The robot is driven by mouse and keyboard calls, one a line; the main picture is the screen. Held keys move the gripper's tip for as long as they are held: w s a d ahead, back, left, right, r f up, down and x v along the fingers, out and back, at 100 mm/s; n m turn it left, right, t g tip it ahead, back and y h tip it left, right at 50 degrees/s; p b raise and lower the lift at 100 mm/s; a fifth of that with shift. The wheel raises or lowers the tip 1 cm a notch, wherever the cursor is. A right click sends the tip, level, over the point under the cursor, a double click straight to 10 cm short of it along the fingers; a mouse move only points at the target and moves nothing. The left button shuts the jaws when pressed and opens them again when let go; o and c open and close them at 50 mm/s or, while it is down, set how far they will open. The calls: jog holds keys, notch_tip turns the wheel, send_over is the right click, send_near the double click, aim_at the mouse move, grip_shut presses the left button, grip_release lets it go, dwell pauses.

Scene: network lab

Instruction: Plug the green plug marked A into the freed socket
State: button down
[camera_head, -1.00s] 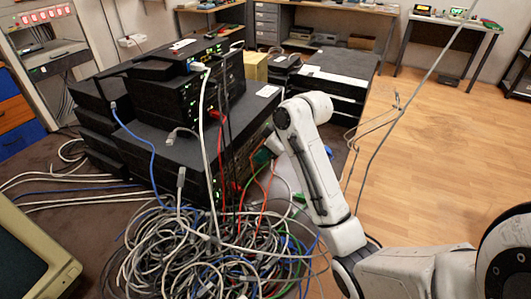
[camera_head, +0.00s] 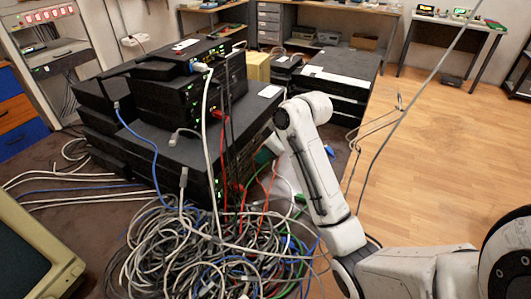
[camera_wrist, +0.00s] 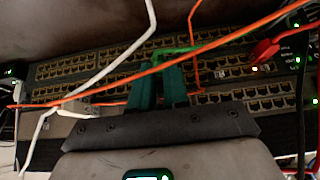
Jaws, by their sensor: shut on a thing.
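My gripper (camera_wrist: 160,76) has its two teal fingers close together in front of a panel with rows of sockets (camera_wrist: 210,92) in the wrist view. A green cable (camera_wrist: 178,50) comes out at the fingertips and runs to the right. The green plug itself is hidden between the fingers, and no mark A is readable. I cannot tell whether the plug touches a socket or which socket is the freed one. In the head view my gripper (camera_head: 265,155) is at the side of the black equipment stack, mostly hidden by the arm.
An orange cable (camera_wrist: 110,90) crosses the panel close to my fingers. A white cable (camera_wrist: 125,60) hangs to the left. A red plug (camera_wrist: 265,48) is at the upper right. A tangled cable heap (camera_head: 215,255) lies below the stack (camera_head: 165,150). The wooden floor (camera_head: 440,150) at right is mostly clear.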

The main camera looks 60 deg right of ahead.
jog(key=shift+w, duration=0.1)
jog(key=c, duration=1)
grip_release()
jog(key=shift+c, duration=0.2)
jog(key=shift+r, duration=0.1)
jog(key=p+v, duration=0.4)
jog(key=v, duration=0.6)
jog(key=shift+s+r, duration=0.2)
jog(key=shift+r, duration=0.05)
